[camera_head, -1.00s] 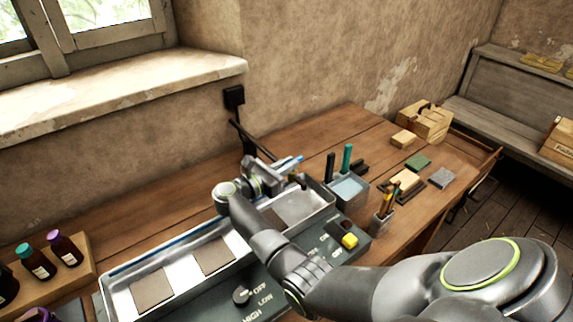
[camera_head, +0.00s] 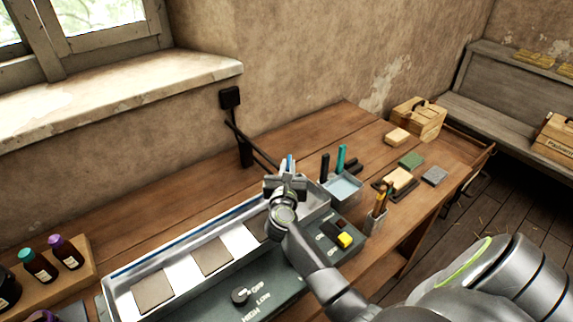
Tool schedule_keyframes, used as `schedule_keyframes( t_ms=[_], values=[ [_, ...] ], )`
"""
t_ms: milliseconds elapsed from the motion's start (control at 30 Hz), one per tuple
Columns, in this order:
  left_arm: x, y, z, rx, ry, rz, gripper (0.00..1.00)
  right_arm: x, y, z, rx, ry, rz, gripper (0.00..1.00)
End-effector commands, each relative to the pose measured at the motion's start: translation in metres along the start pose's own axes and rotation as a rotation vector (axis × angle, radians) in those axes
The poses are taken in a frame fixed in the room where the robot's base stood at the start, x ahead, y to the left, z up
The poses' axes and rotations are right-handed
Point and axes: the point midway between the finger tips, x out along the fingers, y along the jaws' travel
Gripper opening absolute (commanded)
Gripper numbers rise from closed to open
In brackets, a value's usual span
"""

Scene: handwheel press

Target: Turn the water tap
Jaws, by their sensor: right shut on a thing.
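My right gripper (camera_head: 287,178) is over the far right end of the long metal trough (camera_head: 190,236). It is shut on a slim part with a blue tip (camera_head: 290,162), which sticks up just past the fingers and looks like the water tap's handle. The gripper and wrist hide the rest of the tap, so I cannot tell how far it is turned. No water is visible. My left gripper is not in view.
A grey control panel with a black knob (camera_head: 241,296) and a yellow switch (camera_head: 345,240) lies in front of the trough. A black post with a slanted rod (camera_head: 246,150) stands behind. Bottles (camera_head: 66,252) are at left. A pale blue tray (camera_head: 345,187) is to the right.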

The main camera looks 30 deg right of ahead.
Motion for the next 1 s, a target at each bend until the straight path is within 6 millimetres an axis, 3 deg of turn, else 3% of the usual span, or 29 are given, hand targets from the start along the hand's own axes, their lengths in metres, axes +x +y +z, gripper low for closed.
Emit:
schedule_keyframes(
  t_ms=[700, 733, 867, 1000],
  values=[
    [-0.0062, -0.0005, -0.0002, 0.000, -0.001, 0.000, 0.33, 0.0004, -0.0017, 0.0004, 0.000, -0.001, 0.076, 0.00],
    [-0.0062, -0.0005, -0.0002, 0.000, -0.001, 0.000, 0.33, 0.0005, -0.0017, 0.0004, 0.000, -0.001, 0.076, 0.14],
    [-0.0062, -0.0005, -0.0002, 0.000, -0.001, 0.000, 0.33, 0.0005, -0.0017, 0.0003, 0.000, -0.001, 0.075, 0.30],
    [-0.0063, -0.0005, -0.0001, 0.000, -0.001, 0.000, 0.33, 0.0004, -0.0018, 0.0001, 0.000, -0.001, 0.075, 0.33]
  ],
)
